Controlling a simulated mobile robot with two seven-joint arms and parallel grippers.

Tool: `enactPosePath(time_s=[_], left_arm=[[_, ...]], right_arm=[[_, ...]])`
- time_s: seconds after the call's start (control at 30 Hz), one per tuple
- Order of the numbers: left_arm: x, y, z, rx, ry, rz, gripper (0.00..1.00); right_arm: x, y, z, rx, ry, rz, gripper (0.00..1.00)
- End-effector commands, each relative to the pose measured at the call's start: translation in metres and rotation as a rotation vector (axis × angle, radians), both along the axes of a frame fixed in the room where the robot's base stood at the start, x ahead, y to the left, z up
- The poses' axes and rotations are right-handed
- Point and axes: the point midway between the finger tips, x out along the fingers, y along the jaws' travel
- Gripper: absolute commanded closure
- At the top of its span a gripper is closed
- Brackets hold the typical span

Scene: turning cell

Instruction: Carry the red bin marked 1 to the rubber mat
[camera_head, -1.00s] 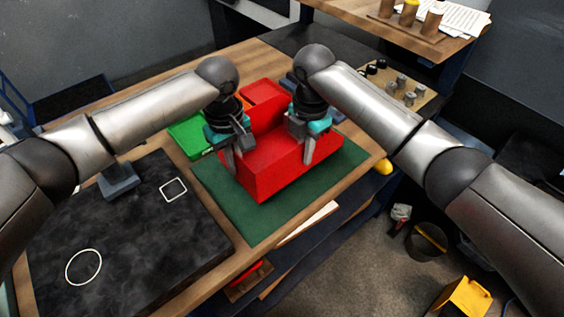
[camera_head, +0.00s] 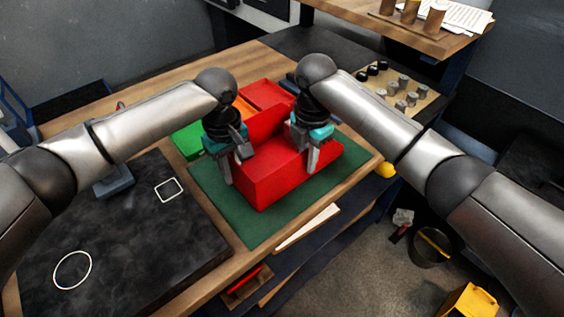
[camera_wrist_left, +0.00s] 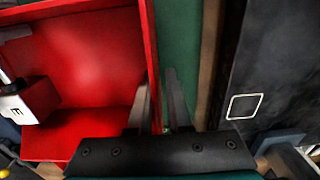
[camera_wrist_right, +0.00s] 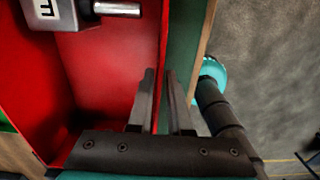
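The large red bin (camera_head: 280,180) is over the dark green mat (camera_head: 232,222) on the bench, between my two grippers. No number shows on its visible sides. Whether its underside touches the mat is hard to tell. My left gripper (camera_head: 226,170) holds the bin's left end; in the left wrist view its fingers (camera_wrist_left: 157,90) straddle the red wall (camera_wrist_left: 150,45). My right gripper (camera_head: 311,155) is at the right end; its fingers (camera_wrist_right: 160,80) straddle the wall there (camera_wrist_right: 164,40). Both look closed down on the wall, with only narrow gaps.
A black slab (camera_head: 120,235) with a white circle and square lies to the left. The bench edge is close in front of the mat. A yellow object (camera_head: 386,169) is at the right edge.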

Motion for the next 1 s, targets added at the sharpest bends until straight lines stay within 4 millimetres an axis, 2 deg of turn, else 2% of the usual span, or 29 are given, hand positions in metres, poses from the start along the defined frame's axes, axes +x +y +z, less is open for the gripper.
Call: enactPosePath(time_s=[0.03,0.13,0.47,0.57,0.8,1.0], left_arm=[[0.000,-0.001,0.001,-0.002,0.000,-0.002,0.76],[0.000,-0.002,0.001,-0.004,-0.001,-0.003,0.65],[0.000,-0.004,0.006,-0.009,-0.002,-0.006,0.65],[0.001,-0.005,0.020,-0.010,-0.004,-0.006,0.65],[0.001,-0.004,0.071,-0.008,-0.005,-0.007,0.65],[0.000,-0.004,0.105,-0.007,-0.003,-0.005,0.65]], right_arm=[[0.000,0.001,0.000,0.002,0.000,0.002,0.76],[-0.001,0.002,0.000,0.004,0.001,0.004,0.65],[-0.002,0.004,0.000,0.007,0.002,0.007,0.65],[-0.002,0.004,0.000,0.007,0.002,0.007,0.65],[-0.002,0.005,0.000,0.007,0.002,0.008,0.65],[-0.002,0.005,0.000,0.008,0.003,0.008,0.65]])
